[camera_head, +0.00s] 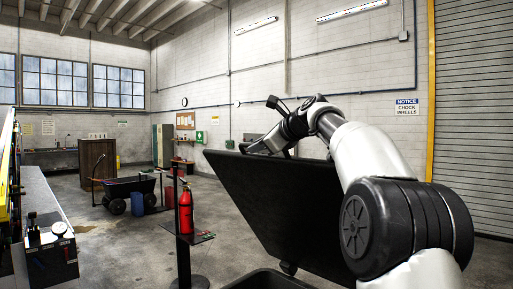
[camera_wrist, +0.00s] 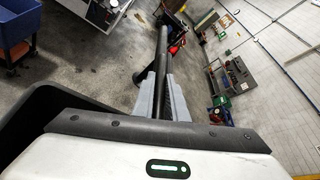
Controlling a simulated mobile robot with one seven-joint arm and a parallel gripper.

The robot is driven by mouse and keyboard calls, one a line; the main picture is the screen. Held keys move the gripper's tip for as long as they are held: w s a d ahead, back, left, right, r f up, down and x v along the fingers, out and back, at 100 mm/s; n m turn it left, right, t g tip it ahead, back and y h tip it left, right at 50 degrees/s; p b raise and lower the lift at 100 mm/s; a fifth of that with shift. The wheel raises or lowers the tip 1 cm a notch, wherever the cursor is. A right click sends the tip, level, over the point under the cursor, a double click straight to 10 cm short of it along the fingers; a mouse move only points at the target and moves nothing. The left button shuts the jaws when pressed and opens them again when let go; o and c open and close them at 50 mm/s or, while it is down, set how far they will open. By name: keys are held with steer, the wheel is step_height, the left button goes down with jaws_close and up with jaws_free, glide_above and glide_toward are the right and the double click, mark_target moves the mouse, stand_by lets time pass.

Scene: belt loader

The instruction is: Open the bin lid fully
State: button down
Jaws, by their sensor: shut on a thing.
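The bin lid (camera_head: 275,205) is a large dark panel, raised and steeply tilted above the bin (camera_head: 262,281), whose dark rim shows at the bottom of the head view. The hinge is hidden.
A red fire extinguisher (camera_head: 186,209) on a stand is left of the lid. A roller door (camera_head: 474,120) is at the right. Open concrete floor lies between.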

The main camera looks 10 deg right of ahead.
steer(key=shift+d+f, duration=0.15)
steer(key=shift+f, duration=0.05)
steer(key=c, duration=2)
jaws_free()
steer(key=shift+w, duration=0.1)
steer(key=shift+c, duration=0.2)
steer(key=shift+r, duration=0.1)
steer(key=b+v, duration=0.3)
steer(key=v, duration=1.4)
steer(key=shift+s, duration=0.25)
